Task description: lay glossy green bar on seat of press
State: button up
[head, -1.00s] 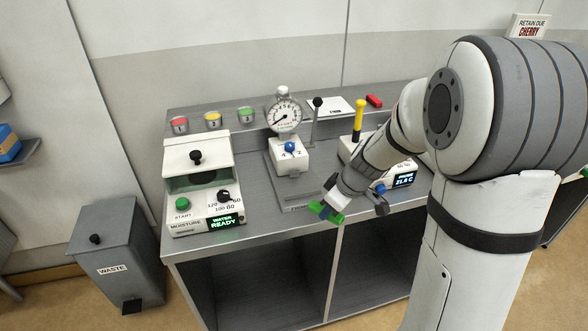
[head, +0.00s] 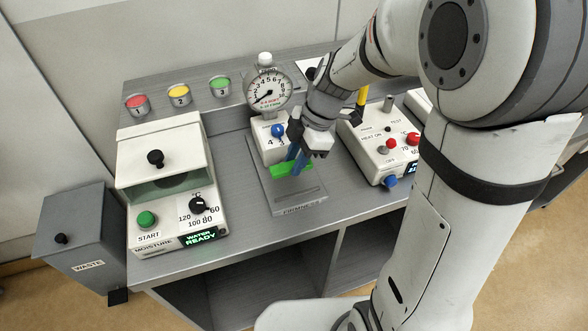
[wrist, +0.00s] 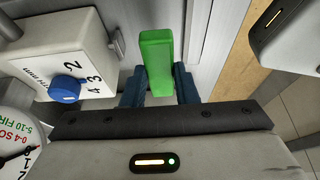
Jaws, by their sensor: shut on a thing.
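The glossy green bar (head: 292,169) is held in my gripper (head: 297,160), just above the grey base plate of the press. In the wrist view the green bar (wrist: 157,62) stands between the two blue fingers of my gripper (wrist: 159,85), which are shut on it. The press (head: 270,135) has a round dial gauge, a white block with a blue knob and a flat grey base with a slot near its front. The blue knob also shows in the wrist view (wrist: 65,88), left of the bar. I cannot tell whether the bar touches the base.
A white moisture unit (head: 165,190) stands left of the press. A white control box (head: 385,145) with red and blue knobs stands to the right. Red, yellow and green cups (head: 180,95) line the back left. A grey waste bin (head: 85,240) is on the floor.

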aim_at(296, 183)
jog(key=shift+s+d+f, duration=0.1)
jog(key=shift+f, duration=2.25)
jog(key=shift+f, duration=0.15)
jog(key=o, duration=0.7)
